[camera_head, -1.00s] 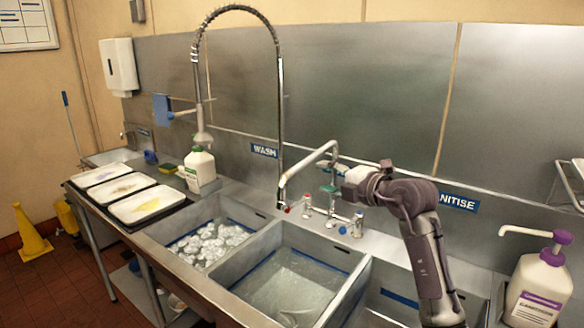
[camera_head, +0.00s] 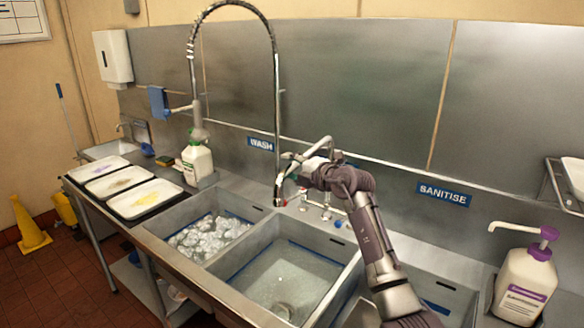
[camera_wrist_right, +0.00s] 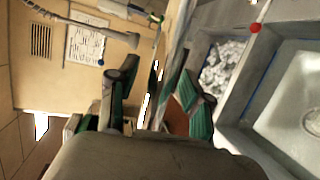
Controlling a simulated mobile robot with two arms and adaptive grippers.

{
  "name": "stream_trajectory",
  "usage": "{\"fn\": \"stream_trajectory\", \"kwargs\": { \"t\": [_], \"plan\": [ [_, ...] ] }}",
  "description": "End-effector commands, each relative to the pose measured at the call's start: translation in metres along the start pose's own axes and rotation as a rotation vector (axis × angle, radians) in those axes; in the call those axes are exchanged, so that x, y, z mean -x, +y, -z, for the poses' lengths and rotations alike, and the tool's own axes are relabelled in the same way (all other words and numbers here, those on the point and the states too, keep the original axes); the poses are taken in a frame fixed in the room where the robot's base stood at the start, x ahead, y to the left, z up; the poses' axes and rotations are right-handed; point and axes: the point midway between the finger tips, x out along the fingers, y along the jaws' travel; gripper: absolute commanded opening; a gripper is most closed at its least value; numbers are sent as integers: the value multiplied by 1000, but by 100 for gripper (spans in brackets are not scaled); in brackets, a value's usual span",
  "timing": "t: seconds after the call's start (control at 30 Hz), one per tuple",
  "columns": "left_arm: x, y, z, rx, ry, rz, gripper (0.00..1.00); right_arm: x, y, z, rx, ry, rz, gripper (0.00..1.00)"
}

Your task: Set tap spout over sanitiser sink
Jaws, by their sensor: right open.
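The silver tap spout (camera_head: 323,144) rises behind my right gripper, and its outlet end (camera_head: 279,188) hangs near the left back edge of the middle sink (camera_head: 240,269). My right gripper (camera_head: 291,168) is open beside the spout's sloping part and hides some of it. In the right wrist view the green-padded fingers (camera_wrist_right: 158,95) are apart, with a metal pipe (camera_wrist_right: 178,45) showing between or just beyond them; I cannot tell whether they touch it. The sanitiser sink (camera_head: 449,287) lies at right, partly hidden by my right arm, below the SANITISE label (camera_head: 443,195). My left gripper is out of view.
The tall spring hose tap (camera_head: 275,95) stands close left of my gripper. The wash sink (camera_head: 208,238) holds foam. A purple-topped sanitiser bottle (camera_head: 525,283) stands at right; a green-labelled bottle (camera_head: 198,163) and white trays (camera_head: 145,200) are at left.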

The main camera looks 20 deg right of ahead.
Motion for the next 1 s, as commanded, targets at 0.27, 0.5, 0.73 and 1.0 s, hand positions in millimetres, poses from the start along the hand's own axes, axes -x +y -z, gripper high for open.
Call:
{"fn": "stream_trajectory", "kwargs": {
  "t": [0.27, 0.5, 0.73, 1.0],
  "plan": [
    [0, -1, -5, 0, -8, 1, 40, 0, 0, 0, 0, 0, 1, 13],
    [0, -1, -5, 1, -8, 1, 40, 0, 0, 0, 0, 0, 1, 0],
    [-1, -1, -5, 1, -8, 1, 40, 2, -1, -1, 0, 5, 1, 0],
    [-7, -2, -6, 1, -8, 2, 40, 26, -9, -14, 18, 84, -2, 0]
  ]
}}
